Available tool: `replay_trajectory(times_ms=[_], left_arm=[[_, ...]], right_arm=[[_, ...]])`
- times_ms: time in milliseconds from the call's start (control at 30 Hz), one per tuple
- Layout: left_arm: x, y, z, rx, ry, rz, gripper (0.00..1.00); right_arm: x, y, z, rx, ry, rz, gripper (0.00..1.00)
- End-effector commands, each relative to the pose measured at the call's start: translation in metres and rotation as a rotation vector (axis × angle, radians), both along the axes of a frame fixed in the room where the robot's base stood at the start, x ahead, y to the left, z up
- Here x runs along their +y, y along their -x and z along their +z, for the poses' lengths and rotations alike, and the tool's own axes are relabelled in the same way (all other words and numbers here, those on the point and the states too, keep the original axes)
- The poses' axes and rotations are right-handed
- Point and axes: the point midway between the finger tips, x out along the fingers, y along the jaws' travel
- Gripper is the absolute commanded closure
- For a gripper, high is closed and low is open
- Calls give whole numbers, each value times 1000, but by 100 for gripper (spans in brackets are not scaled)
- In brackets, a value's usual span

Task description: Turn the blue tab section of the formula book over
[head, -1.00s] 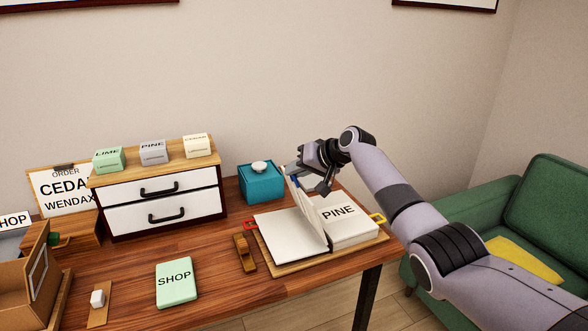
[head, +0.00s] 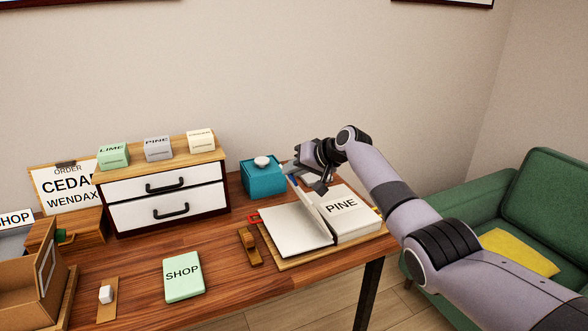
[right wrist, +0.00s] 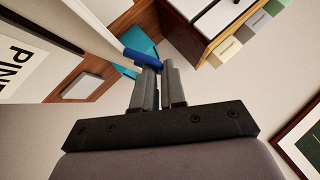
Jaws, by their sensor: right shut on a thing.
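The formula book lies open on a wooden board, with a blank white left page (head: 290,232) and a right stack reading PINE (head: 342,205). A section (head: 309,208) stands tilted up between them, leaning left. My right gripper (head: 291,170) is at the top of this raised section. In the right wrist view the gripper (right wrist: 160,78) is shut on the blue tab (right wrist: 143,58) at the section's edge. A red tab (head: 254,219) sticks out at the book's left side. My left gripper is not in view.
A teal box (head: 263,180) stands behind the book. A wooden piece (head: 248,247) lies left of it, and a green SHOP book (head: 183,276) lies at the front. A drawer unit (head: 165,190) with labelled blocks stands at the back left.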

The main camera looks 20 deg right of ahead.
Motion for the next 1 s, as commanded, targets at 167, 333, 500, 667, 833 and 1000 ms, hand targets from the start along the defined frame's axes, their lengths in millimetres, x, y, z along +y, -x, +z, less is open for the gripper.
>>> replay_trajectory(times_ms=[167, 333, 500, 667, 833, 1000], left_arm=[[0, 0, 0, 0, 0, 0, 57], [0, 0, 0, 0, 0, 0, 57], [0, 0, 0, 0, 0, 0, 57], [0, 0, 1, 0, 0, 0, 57], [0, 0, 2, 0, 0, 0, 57], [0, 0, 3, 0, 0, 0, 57]], right_arm=[[4, -2, 7, -13, -10, 2, 100], [3, -1, 5, -10, -7, 1, 64], [1, -1, 3, -6, -4, 0, 64], [-1, 1, 4, -4, -2, 0, 64], [-6, 8, 10, -6, -2, 0, 64], [-12, 20, 20, -7, -2, 0, 64]])
